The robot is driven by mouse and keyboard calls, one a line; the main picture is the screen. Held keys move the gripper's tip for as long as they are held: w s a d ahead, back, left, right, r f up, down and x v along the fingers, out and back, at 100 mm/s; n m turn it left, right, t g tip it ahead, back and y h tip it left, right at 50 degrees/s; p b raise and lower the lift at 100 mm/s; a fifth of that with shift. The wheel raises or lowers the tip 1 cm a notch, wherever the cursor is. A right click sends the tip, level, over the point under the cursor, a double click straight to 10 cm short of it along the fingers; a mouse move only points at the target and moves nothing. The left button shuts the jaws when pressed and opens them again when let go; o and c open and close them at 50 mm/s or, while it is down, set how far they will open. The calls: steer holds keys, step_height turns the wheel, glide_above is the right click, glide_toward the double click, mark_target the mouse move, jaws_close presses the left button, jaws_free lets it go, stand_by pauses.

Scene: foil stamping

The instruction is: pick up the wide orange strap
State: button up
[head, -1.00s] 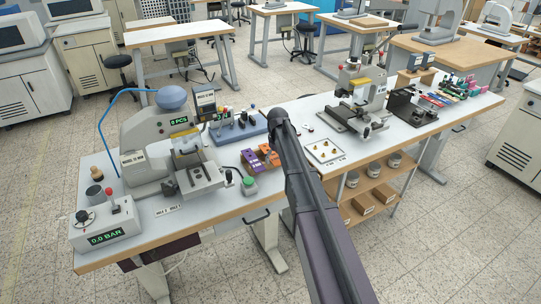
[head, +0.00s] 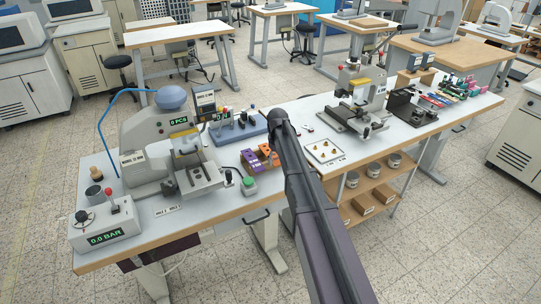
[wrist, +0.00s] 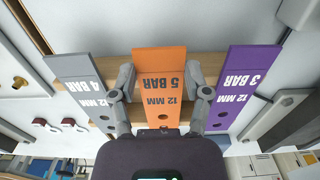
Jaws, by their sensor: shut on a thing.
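The orange strap (wrist: 160,62) is a flat piece marked "5 BAR" and "12 MM", in the middle of the wrist view. My gripper (wrist: 160,82) has one finger against each long side of it and is shut on it. The strap's near end is hidden by the gripper body. In the head view the orange strap (head: 264,149) shows as a small patch beside my arm, which hides the gripper there. I cannot tell whether the strap is clear of what lies beneath it.
A grey strap (wrist: 78,75) marked "4 BAR" lies left of the orange one and a purple strap (wrist: 248,70) marked "3 BAR" right, both close to my fingers. The stamping press (head: 150,150), green button box (head: 249,186) and small-parts tray (head: 324,151) stand nearby on the bench.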

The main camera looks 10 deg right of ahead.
steer(key=shift+r, duration=0.1)
step_height(320, 180, up, 4)
steer(key=p, duration=0.4)
steer(key=shift+r, duration=0.1)
steer(key=s+r+p, duration=0.1)
steer(key=s, duration=1.5)
steer(key=shift+d+p, duration=0.3)
steer(key=shift+d, duration=0.05)
steer(key=shift+r+p, duration=0.35)
steer(key=shift+r, duration=0.05)
steer(key=shift+r+p, duration=1.05)
steer(key=shift+r, duration=0.15)
steer(key=shift+r+p, duration=1.45)
steer(key=shift+p, duration=0.15)
